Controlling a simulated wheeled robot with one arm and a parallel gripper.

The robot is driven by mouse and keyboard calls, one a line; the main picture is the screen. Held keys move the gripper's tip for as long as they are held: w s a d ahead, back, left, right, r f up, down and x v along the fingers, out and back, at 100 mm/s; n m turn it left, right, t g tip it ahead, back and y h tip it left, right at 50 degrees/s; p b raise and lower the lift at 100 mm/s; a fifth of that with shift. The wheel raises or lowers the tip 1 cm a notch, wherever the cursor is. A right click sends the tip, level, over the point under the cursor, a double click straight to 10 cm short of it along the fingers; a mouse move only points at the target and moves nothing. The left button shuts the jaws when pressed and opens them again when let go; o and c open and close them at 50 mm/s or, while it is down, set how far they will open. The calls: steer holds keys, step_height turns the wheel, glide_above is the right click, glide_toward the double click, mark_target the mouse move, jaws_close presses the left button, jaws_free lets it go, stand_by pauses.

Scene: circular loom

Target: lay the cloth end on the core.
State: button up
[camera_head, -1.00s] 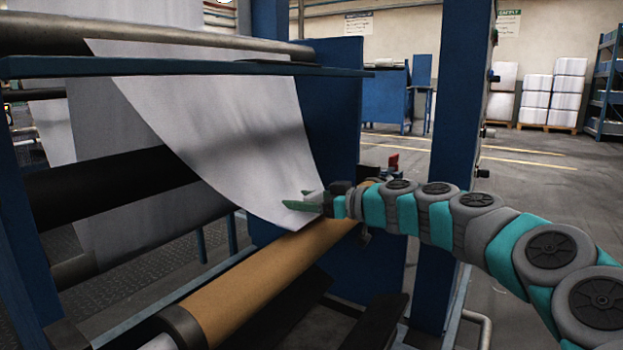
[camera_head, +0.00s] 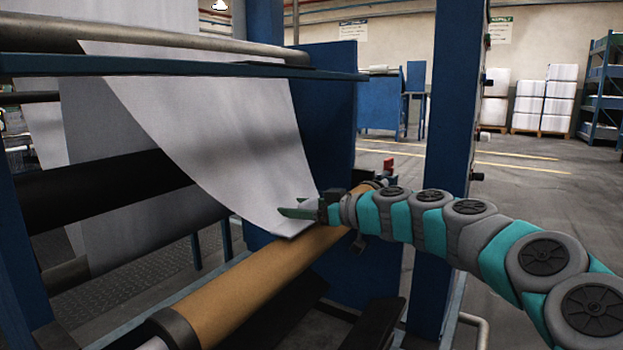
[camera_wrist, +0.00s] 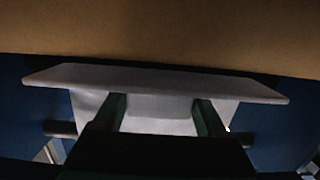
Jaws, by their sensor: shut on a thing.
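The white cloth (camera_head: 215,135) hangs from the upper roller and slants down to the right. Its lower end reaches the brown core (camera_head: 245,285) near the core's far part. My gripper (camera_head: 298,211) is shut on the cloth end from the right side, just above the core. In the wrist view the two fingers (camera_wrist: 162,112) lie against the white cloth (camera_wrist: 160,78), and the brown core (camera_wrist: 160,30) fills the top. The cloth edge looks close to the core; I cannot tell whether it touches.
A blue upright post (camera_head: 447,160) stands close behind my arm.

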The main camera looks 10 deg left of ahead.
steer(key=shift+f, duration=0.3)
steer(key=o, duration=1.5)
steer(key=shift+p+v, duration=0.3)
steer(key=shift+v, duration=3.7)
steer(key=shift+r, duration=0.2)
